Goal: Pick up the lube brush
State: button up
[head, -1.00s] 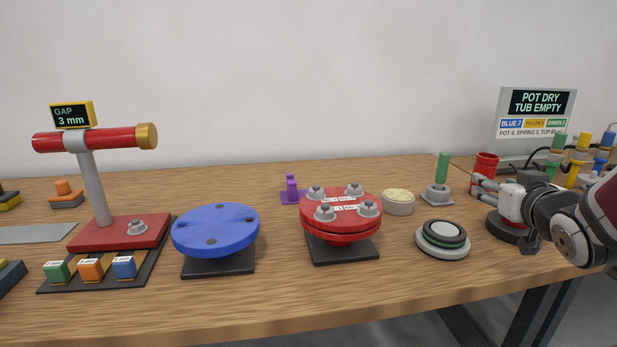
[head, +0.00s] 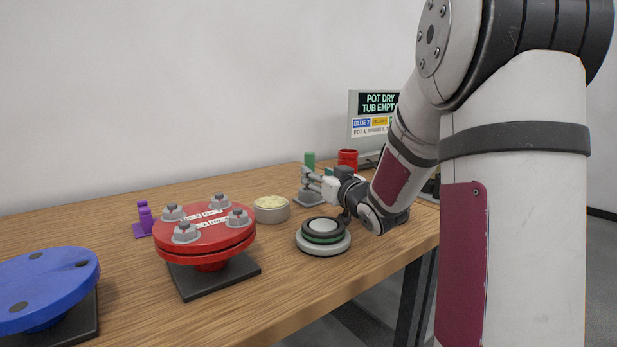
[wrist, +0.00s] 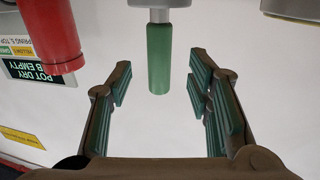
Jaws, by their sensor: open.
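A green upright handle (head: 309,160), which I take to be the lube brush, stands in a grey base (head: 303,198) near the back of the table. In the upside-down wrist view, the handle (wrist: 159,62) hangs from its grey fitting between the two fingers, with a gap on both sides. My gripper (wrist: 157,78) is open and empty. In the head view my gripper (head: 308,179) is at the handle, its fingers overlapping the handle's lower part. The brush end is hidden.
A sign (head: 378,112) is behind. A stack of rings (head: 323,240) and a cream-filled tub (head: 271,209) lie in front and left, beside a red flange (head: 205,238).

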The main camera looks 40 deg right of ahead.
jog(key=w, duration=0.3)
jog(key=w+d+b, duration=0.1)
jog(key=w, duration=0.1)
jog(key=shift+w, duration=0.3)
grip_shut()
